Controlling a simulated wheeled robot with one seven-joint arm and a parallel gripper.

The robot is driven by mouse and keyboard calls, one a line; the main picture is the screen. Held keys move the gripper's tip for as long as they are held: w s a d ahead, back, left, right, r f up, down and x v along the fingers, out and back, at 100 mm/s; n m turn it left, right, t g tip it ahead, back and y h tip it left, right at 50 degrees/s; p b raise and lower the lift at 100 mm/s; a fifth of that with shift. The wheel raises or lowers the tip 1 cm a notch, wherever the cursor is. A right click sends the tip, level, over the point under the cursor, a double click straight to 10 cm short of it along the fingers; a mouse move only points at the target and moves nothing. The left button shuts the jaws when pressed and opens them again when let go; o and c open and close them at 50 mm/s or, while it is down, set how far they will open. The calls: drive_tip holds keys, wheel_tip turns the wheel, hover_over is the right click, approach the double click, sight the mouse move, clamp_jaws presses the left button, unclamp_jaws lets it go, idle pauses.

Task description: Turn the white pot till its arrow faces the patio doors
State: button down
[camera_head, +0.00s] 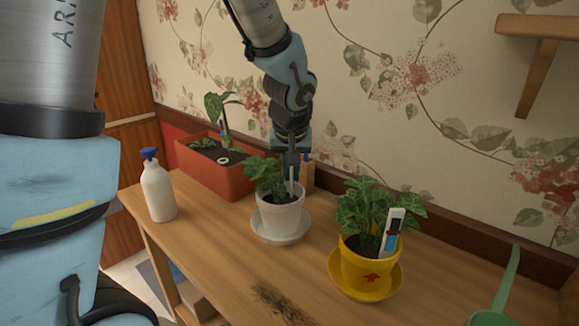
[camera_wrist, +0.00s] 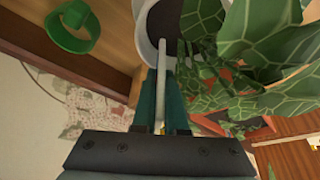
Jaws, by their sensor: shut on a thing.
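The white pot (camera_head: 280,220) stands upright on a white saucer (camera_head: 283,239) on the wooden bench and holds a leafy plant (camera_head: 264,178). No arrow shows on the side of it that I see. A thin white stick (camera_head: 291,183) stands up from its soil. My gripper (camera_head: 292,162) points down above the back of this pot. In the wrist view its teal fingers (camera_wrist: 161,100) are closed around the white stick (camera_wrist: 162,75), with the pot's rim (camera_wrist: 143,35) just beyond the tips. The fingers look apart from the pot wall.
A yellow pot (camera_head: 358,265) with a red arrow and a plant label stands at right front. An orange planter (camera_head: 222,178) is behind left, and a white bottle (camera_head: 158,192) at left. A green item (camera_head: 492,318) lies at far right. The wall closes off the back.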

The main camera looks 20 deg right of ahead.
drive_tip(key=shift+s+d+r+m+p, duration=0.1)
drive_tip(key=shift+s+r+m+p, duration=0.1)
drive_tip(key=shift+m+p, duration=0.55)
drive_tip(key=shift+s+d+f+m+h+p, duration=0.15)
drive_tip(key=shift+m+h+p, duration=0.1)
drive_tip(key=shift+h+p, duration=0.15)
drive_tip(key=shift+s+m+g+p, duration=0.1)
drive_tip(key=shift+m+g+p, duration=0.25)
drive_tip(key=shift+p, duration=0.5)
drive_tip(key=shift+s+m+p, duration=0.1)
drive_tip(key=shift+m+p, duration=0.35)
drive_tip(key=shift+p, duration=0.1)
drive_tip(key=shift+f+b, duration=0.25)
drive_tip(key=shift+b, duration=0.05)
drive_tip(key=c, duration=0.9)
unclamp_jaws()
